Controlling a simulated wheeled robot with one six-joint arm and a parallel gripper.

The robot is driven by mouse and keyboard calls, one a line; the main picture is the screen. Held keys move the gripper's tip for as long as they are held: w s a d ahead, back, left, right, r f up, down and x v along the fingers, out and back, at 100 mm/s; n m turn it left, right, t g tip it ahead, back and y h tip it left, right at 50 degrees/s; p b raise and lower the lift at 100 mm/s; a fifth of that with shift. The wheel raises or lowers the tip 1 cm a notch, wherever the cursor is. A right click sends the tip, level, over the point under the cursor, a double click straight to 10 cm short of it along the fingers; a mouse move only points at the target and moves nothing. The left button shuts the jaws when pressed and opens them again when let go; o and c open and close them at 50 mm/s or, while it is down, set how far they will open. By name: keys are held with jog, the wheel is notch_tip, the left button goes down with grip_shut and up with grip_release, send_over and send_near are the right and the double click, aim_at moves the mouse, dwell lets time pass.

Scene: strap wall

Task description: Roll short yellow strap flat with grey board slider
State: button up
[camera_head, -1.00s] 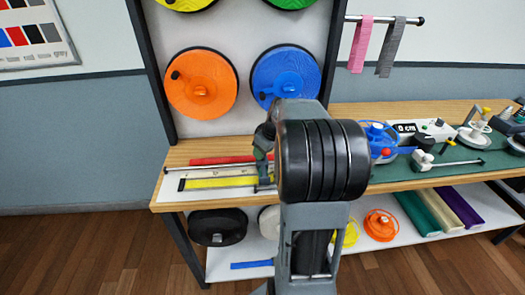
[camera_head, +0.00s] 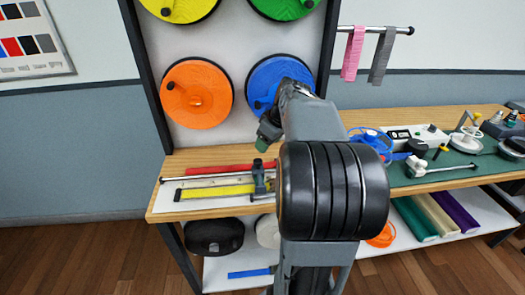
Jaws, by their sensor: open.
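The short yellow strap (camera_head: 215,191) lies along the white board (camera_head: 168,202) on the left part of the bench, with a dark piece at its left end. It looks flat in what shows. The grey board slider (camera_head: 259,180) stands upright at the strap's right end, by a metal rail. My gripper (camera_head: 263,143) is above the slider and a little to its right, apart from it as far as I can tell. It is small and partly hidden by my arm, and no strap or slider shows in it.
A red strap (camera_head: 205,169) lies behind the yellow one. Orange (camera_head: 197,88) and blue (camera_head: 266,80) reels hang on the panel behind the bench. A blue reel (camera_head: 372,142) and a green mat (camera_head: 440,160) with tools lie to the right. My arm hides the bench middle.

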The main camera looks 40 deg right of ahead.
jog(key=shift+v, duration=2.05)
jog(key=s+a+f+m+g+h+p, duration=0.1)
jog(key=s+a+f+m+p, duration=0.15)
jog(key=f+m, duration=0.3)
jog(key=s+a+n+p, duration=0.1)
jog(key=s+a+p, duration=0.1)
jog(key=a, duration=0.8)
jog(key=s+a+r+n+p, duration=0.1)
jog(key=s+a+p, duration=0.1)
jog(key=s+a, duration=0.3)
jog(key=a, duration=0.4)
jog(key=shift+s+a+n, duration=0.35)
